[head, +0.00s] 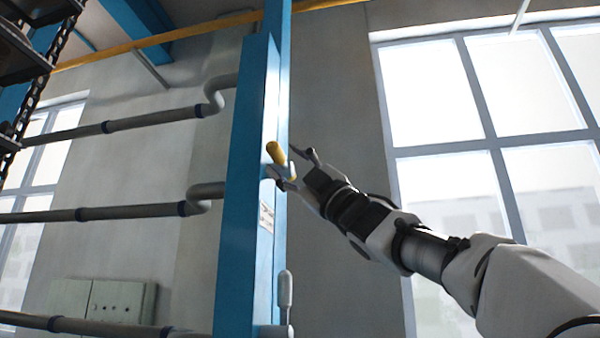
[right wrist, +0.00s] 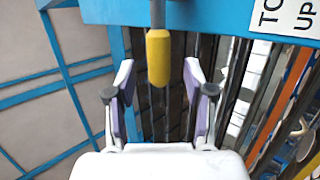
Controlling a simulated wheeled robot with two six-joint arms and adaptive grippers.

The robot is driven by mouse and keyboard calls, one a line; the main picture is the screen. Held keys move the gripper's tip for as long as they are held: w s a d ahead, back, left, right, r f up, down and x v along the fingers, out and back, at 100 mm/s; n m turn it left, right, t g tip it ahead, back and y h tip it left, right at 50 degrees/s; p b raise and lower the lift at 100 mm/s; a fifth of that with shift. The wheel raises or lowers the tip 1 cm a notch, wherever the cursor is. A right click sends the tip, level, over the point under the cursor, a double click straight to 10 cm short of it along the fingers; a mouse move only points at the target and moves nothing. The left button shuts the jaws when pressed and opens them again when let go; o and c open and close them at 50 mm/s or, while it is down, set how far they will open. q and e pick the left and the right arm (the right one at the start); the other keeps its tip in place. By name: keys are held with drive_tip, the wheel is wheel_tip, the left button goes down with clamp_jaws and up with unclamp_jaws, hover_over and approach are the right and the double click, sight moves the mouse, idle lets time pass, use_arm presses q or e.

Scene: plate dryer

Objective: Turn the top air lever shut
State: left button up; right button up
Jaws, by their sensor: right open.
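The air lever with a yellow grip (head: 276,153) is on the blue post, high up. In the right wrist view its yellow grip (right wrist: 158,58) hangs down from a grey rod at the post's blue edge. My right gripper (head: 283,167) is open at the lever. In the right wrist view the gripper (right wrist: 158,78) has one finger on each side of the yellow grip's lower end, with gaps on both sides. The lever's pivot is hidden in the head view. My left gripper is not in view.
The blue post (head: 243,200) carries a white label (head: 266,216) below the lever. A grey handle (head: 285,290) stands lower on the post. Grey pipes (head: 130,122) run left from the post. A grey cabinet (head: 105,300) is at lower left. Space before the windows (head: 490,100) looks clear.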

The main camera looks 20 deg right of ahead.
drive_tip(key=v, duration=0.3)
drive_tip(key=shift+s+d+f, duration=0.1)
drive_tip(key=shift+d+f, duration=0.05)
drive_tip(key=shift+f, duration=0.1)
idle(0.4)
